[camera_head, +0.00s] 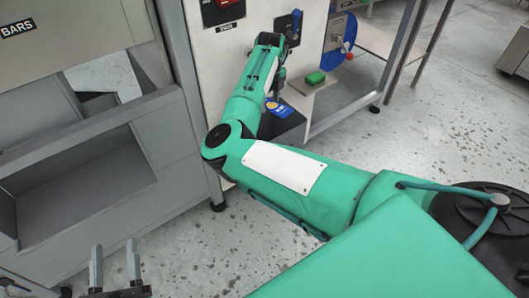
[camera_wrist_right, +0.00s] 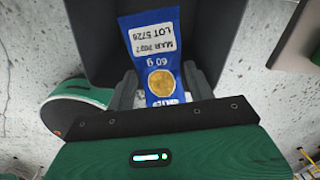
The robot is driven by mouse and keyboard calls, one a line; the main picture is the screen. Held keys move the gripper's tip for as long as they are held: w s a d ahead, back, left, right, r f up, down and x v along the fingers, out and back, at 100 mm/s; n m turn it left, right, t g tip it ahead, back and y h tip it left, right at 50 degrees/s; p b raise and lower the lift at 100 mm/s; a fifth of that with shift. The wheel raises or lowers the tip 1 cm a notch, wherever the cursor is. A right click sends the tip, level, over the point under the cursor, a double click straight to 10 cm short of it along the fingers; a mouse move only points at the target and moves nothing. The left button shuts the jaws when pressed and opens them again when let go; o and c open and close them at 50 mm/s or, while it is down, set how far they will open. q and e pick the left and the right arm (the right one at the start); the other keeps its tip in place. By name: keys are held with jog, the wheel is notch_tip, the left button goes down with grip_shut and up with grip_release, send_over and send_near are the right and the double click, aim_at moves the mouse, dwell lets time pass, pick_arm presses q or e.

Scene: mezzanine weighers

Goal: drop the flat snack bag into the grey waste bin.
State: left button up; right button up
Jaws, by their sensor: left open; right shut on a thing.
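The flat snack bag (camera_wrist_right: 158,70) is blue with a white printed label and a round gold picture. My right gripper (camera_wrist_right: 162,92) is shut on its near end, one finger on each side. The bag's far end sticks out between the fingers, over the dark inside of the grey waste bin (camera_wrist_right: 92,35). In the head view, a bit of the bag (camera_head: 278,108) shows below my right arm, at the bin (camera_head: 288,130). My right fingertips are hard to make out there. My left gripper (camera_head: 115,268) is open and empty at the bottom left.
The bin stands against a pale machine panel with a red switch (camera_head: 225,5). A grey BARS machine (camera_head: 75,30) stands left. Speckled floor (camera_head: 400,130) is open at right.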

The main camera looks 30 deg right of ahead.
jog(key=shift+f+b, duration=0.4)
jog(key=shift+b, duration=0.05)
pick_arm(q)
notch_tip(320, 180, up, 6)
jog(key=a+t, duration=0.1)
jog(key=t, duration=0.2)
jog(key=shift+s+a+t, duration=0.25)
jog(key=shift+a+t, duration=0.05)
jog(key=shift+a, duration=0.1)
jog(key=shift+f, duration=0.1)
pick_arm(e)
jog(key=o, duration=1.1)
jog(key=shift+c, duration=0.2)
jog(key=shift+r, duration=0.3)
notch_tip(320, 180, up, 7)
jog(key=shift+r+p, duration=0.1)
jog(key=shift+p, duration=0.9)
pick_arm(q)
jog(key=s+d+f+g, duration=0.1)
jog(key=d+f+g, duration=0.1)
jog(key=f+g, duration=0.2)
jog(key=s+d+f+g+p, duration=0.1)
jog(key=f+g, duration=0.4)
jog(key=f, duration=0.5)
jog(key=shift+s+d+f, duration=0.35)
jog(key=shift+d+f, duration=0.05)
jog(key=shift+d, duration=0.15)
pick_arm(e)
notch_tip(320, 180, up, 6)
jog(key=shift+f, duration=0.1)
